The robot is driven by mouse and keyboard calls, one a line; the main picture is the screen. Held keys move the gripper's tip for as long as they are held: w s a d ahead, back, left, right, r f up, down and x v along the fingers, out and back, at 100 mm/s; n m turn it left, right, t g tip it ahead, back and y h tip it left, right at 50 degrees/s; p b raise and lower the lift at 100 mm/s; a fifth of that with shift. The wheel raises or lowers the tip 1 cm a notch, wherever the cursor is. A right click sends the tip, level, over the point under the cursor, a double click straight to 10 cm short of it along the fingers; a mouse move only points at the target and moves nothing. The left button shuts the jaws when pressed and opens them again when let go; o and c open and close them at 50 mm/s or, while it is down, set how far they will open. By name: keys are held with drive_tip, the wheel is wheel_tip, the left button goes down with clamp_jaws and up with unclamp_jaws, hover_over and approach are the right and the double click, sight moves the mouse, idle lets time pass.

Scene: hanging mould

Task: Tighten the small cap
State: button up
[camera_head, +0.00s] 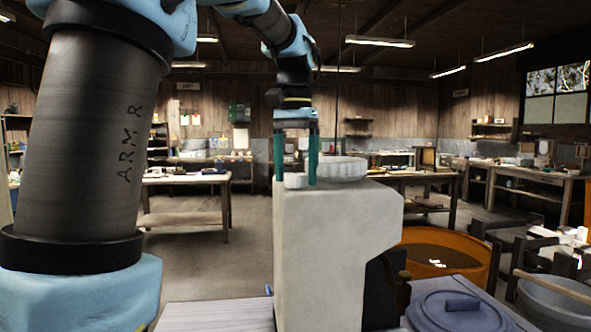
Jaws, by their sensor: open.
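A pale block-shaped mould (325,250) stands upright in the middle of the view. On its top are a small white cap (295,181) at the left and a wide, ridged white cap (342,167) to the right and behind. My gripper (296,178) comes down from above with two teal fingers. The fingers are open, one to the left and one to the right of the small cap, with their tips about level with it. I cannot tell if they touch the cap. The right finger hides part of the wide cap's left side.
An orange round tub (444,258) stands at the right. A grey-blue lid (462,312) with a handle lies in front, and a grey bucket (555,302) is at the far right. Workbenches line the room behind. Open floor (225,255) lies to the left of the mould.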

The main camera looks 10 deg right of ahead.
clamp_jaws()
idle(0.8)
